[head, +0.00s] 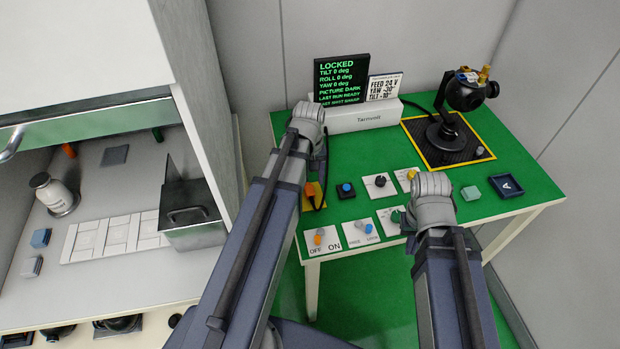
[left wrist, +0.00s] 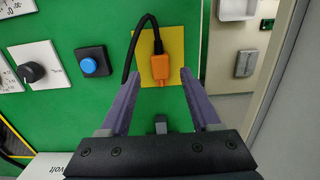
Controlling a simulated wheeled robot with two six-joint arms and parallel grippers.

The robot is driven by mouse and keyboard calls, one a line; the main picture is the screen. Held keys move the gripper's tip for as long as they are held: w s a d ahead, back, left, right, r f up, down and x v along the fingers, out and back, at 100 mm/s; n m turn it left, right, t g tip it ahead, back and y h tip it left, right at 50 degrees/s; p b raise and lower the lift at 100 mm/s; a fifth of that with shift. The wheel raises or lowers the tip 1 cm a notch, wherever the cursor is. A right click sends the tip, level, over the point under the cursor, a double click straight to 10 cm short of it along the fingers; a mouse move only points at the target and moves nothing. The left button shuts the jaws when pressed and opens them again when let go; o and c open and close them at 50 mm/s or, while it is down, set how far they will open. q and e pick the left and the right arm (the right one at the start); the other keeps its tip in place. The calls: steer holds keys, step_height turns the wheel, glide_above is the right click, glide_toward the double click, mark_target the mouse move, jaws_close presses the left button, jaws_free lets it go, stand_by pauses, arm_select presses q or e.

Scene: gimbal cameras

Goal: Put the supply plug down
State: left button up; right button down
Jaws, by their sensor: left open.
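The orange supply plug (left wrist: 160,68) lies on a yellow patch (left wrist: 176,43) of the green bench in the left wrist view, its black cable looping away from it. My left gripper (left wrist: 157,76) is open, one finger on each side of the plug's near end with gaps between; neither finger visibly grips it. In the head view the yellow patch (head: 320,188) is partly covered by my left arm, and my left gripper (head: 318,160) is mostly hidden behind its wrist. My right gripper (head: 433,188) is over the bench's front part, its fingers hidden.
A blue button (head: 346,190), a black knob (head: 380,184) and switch panels (head: 321,240) sit right of and before the patch. A white console with a lit screen (head: 342,80) stands behind. A camera gimbal (head: 446,128) stands back right. A grey cabinet (head: 215,90) borders the left.

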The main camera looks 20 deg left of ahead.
mark_target(310, 190)
arm_select(q)
step_height(310, 190, up, 8)
steer(key=p, duration=0.6)
steer(key=shift+w+p, duration=0.15)
steer(key=shift+p, duration=0.25)
steer(key=s+d+m, duration=0.5)
steer(key=d, duration=0.4)
steer(key=s+d+m+y, duration=0.1)
steer(key=s+d+m, duration=0.3)
steer(key=d, duration=0.6)
steer(key=shift+s+d+m, duration=0.2)
steer(key=shift+s+m, duration=0.15)
steer(key=shift+m, duration=0.75)
